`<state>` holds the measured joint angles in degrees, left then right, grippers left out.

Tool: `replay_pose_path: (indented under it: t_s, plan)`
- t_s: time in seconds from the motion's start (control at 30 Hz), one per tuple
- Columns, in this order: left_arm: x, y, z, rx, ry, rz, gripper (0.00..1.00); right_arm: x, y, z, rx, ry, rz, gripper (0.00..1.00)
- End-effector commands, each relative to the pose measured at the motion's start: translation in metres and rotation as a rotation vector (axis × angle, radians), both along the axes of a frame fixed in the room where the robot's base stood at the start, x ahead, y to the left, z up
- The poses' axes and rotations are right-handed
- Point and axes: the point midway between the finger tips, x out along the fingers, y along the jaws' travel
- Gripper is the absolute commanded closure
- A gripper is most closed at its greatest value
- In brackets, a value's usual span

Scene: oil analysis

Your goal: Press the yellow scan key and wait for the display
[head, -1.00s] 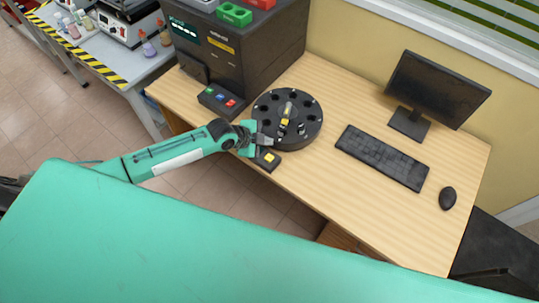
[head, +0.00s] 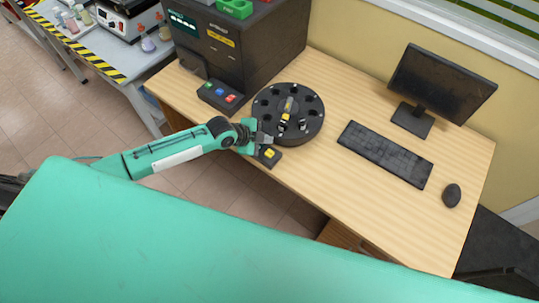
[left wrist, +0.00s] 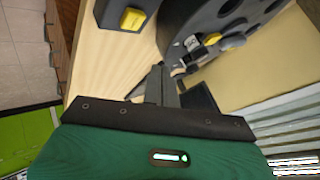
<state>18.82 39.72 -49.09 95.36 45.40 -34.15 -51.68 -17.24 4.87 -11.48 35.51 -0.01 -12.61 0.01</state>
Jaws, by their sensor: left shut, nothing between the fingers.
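The yellow scan key (head: 269,153) sits on a small dark box at the desk's front edge, just in front of the round black carousel (head: 312,128). It also shows at the top of the left wrist view (left wrist: 132,19). My left gripper (head: 266,139) is shut and empty, beside the carousel and close behind the key; in the left wrist view its fingers (left wrist: 165,82) point toward the carousel, apart from the key. The monitor (head: 441,82) faces the desk with a dark screen. My right gripper is out of view.
A dark analyser (head: 265,55) with coloured buttons (head: 221,96) stands behind and left of the carousel. A keyboard (head: 385,154) and mouse (head: 452,195) lie on the right. Bare desk lies between the keyboard and the front edge.

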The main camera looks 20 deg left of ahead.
Motion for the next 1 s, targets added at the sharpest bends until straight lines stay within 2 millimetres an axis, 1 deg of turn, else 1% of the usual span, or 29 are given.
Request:
replay_pose_path:
  t_s: [0.03,0.2,0.3,0.43,0.6,1.0]
  plan:
    - [0.000,0.000,-0.014,-0.001,0.001,0.001,1.00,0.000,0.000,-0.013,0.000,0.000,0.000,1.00]
    - [0.000,0.000,-0.038,-0.001,-0.001,0.000,1.00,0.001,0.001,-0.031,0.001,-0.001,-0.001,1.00]
    - [0.000,0.000,-0.048,-0.001,0.000,-0.001,1.00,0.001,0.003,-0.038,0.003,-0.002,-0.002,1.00]
    - [0.000,0.000,-0.052,-0.001,0.000,-0.001,1.00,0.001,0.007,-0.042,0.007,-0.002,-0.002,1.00]
    - [0.000,0.000,-0.051,-0.001,0.000,-0.001,1.00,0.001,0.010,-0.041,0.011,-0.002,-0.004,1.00]
    - [0.000,0.000,-0.051,0.000,0.000,0.000,1.00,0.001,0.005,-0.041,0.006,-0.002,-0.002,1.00]
